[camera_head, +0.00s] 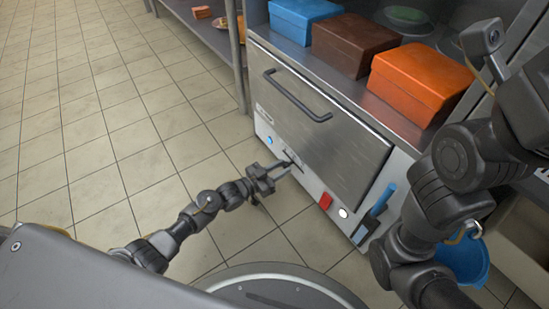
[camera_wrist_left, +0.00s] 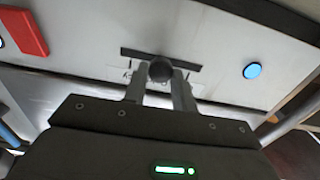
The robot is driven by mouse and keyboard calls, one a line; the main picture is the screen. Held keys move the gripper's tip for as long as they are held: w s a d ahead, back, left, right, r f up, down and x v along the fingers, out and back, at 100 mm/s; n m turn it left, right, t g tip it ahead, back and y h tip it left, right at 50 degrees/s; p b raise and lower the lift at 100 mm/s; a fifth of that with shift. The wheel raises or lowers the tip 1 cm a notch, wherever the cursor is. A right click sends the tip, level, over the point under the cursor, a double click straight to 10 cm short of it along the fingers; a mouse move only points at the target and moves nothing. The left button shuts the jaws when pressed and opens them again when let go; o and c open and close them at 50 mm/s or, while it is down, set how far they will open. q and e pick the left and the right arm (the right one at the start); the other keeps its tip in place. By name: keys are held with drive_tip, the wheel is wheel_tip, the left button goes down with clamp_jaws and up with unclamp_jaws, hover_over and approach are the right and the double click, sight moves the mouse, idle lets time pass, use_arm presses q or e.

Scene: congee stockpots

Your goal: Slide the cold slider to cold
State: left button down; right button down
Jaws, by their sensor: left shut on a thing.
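The cold slider is a dark round knob (camera_wrist_left: 160,71) at a dark slot in the white lower panel of a steel appliance. My left gripper (camera_head: 284,168) reaches this panel from the left in the head view. In the left wrist view its two fingers (camera_wrist_left: 160,90) stand on either side of the knob, shut on it. Small markings beside the slot are partly hidden by the fingers and too small to read. In the head view the slot (camera_head: 292,158) shows at the fingertips, and the knob is hard to make out. My right gripper is not in view.
The panel also bears a blue button (camera_head: 269,141), a red switch (camera_head: 325,201) and a white round knob (camera_head: 343,213). A blue-handled tool (camera_head: 380,207) hangs at its right end. Blue, brown and orange boxes (camera_head: 425,82) stand above. The tiled floor at left is clear.

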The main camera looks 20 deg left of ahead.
use_arm(q)
drive_tip(key=shift+w+a, duration=0.1)
drive_tip(key=c, duration=1.1)
unclamp_jaws()
drive_tip(key=shift+c, duration=0.2)
drive_tip(key=shift+a, duration=0.1)
drive_tip(key=shift+s+a+r+p, duration=0.1)
drive_tip(key=shift+s+a+p, duration=0.15)
drive_tip(key=shift+s+p, duration=0.05)
drive_tip(key=p+v, duration=0.4)
drive_tip(key=v, duration=0.6)
drive_tip(key=shift+p, duration=0.35)
drive_tip(key=shift+d, duration=0.1)
